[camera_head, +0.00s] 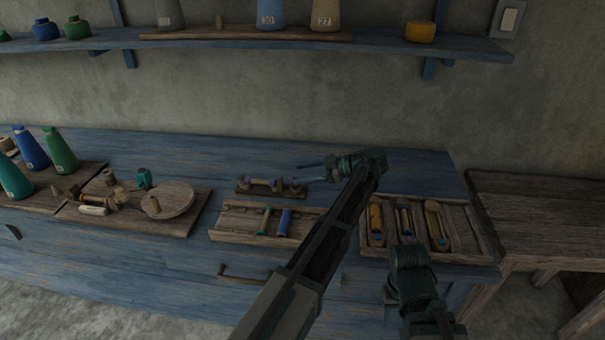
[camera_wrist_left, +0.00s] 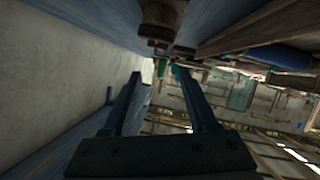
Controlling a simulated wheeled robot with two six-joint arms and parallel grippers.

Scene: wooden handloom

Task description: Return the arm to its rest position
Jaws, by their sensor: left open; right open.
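My left gripper (camera_head: 311,172) is over the blue table, right of and close to a small dark rack (camera_head: 262,190) holding a spindle. Its fingers point left, apart, with nothing between them. In the left wrist view its two blue fingers (camera_wrist_left: 158,76) are spread and empty. My left arm runs from the lower middle up to the right and then bends back left. My right gripper (camera_head: 392,290) is low at the right, in front of the right tray (camera_head: 478,250); its fingers are hard to make out, and I see nothing held.
A wooden tray (camera_head: 228,224) with a teal and a blue spool stands below the rack. The right tray holds several shuttles. A board (camera_head: 190,222) with a round disc and cones (camera_head: 60,150) are at left. A shelf (camera_head: 200,40) runs above. A wooden bench (camera_head: 540,210) is at right.

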